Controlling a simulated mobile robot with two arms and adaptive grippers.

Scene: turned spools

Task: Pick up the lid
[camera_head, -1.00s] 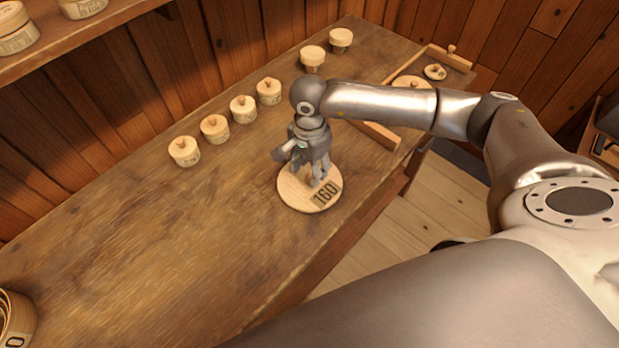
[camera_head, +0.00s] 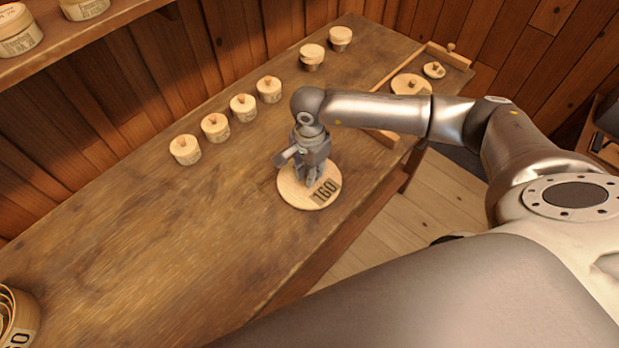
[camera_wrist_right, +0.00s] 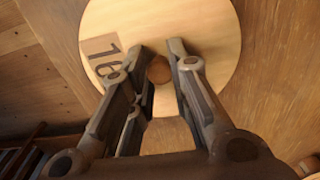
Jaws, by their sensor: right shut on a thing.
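The lid (camera_head: 296,195) is a round, pale wooden disc marked 160, on the wooden table near its front edge. My right gripper (camera_head: 313,181) points down over its middle. In the right wrist view the lid (camera_wrist_right: 205,30) fills the upper middle, with a small round brown knob (camera_wrist_right: 159,70) at its centre. My right gripper (camera_wrist_right: 163,62) has its fingers on either side of the knob and is shut on it. No gap between lid and table can be made out. My left gripper is not in view.
Several small lidded pots (camera_head: 215,126) stand in a row along the back of the table (camera_head: 150,240). A tray with other lids (camera_head: 411,84) lies behind my right arm. Nested round boxes (camera_head: 18,318) stand at the lower left. The table left of the lid is clear.

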